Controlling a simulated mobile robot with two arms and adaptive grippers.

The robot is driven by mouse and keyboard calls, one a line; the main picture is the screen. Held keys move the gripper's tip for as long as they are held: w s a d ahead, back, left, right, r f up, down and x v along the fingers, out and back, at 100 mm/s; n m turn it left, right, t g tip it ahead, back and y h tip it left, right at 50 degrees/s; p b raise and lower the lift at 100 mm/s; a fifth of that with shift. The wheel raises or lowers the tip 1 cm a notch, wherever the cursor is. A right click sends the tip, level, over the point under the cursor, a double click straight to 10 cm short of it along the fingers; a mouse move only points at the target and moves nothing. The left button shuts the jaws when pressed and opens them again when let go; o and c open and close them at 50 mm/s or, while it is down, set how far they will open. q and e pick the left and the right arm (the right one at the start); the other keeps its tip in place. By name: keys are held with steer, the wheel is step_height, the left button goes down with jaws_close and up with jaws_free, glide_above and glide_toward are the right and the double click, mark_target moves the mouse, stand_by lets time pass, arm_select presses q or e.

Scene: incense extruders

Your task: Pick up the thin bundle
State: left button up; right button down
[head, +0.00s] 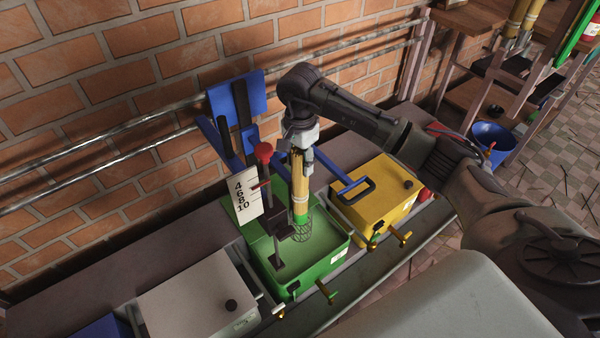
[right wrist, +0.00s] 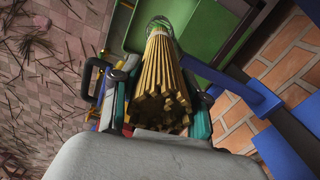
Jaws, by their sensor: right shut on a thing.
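The thin bundle (head: 299,185) is a bound cluster of tan sticks with a green lower end. It stands upright over the green box (head: 325,258), above a round wire mesh (head: 303,231) in the open top. My right gripper (head: 300,150) is shut on the upper part of the bundle. In the right wrist view the bundle (right wrist: 162,85) lies between the two fingers, its stick ends facing the camera. I cannot tell whether its lower end touches the mesh. My left gripper does not show.
A white card with numbers (head: 244,196) and a red-knobbed lever (head: 263,153) stand left of the bundle. A yellow box (head: 385,200) is to the right, a grey box (head: 195,300) to the left. A brick wall with pipes is behind. A blue bucket (head: 492,140) stands at right.

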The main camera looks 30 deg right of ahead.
arm_select(q)
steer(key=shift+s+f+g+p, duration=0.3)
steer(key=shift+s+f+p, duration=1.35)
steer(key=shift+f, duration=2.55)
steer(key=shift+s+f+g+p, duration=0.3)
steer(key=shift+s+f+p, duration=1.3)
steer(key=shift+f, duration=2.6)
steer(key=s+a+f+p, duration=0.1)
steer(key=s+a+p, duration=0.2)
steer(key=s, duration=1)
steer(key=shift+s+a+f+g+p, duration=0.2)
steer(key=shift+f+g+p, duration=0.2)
steer(key=shift+p, duration=1.15)
arm_select(e)
step_height(320, 180, up, 32)
steer(key=shift+f, duration=0.1)
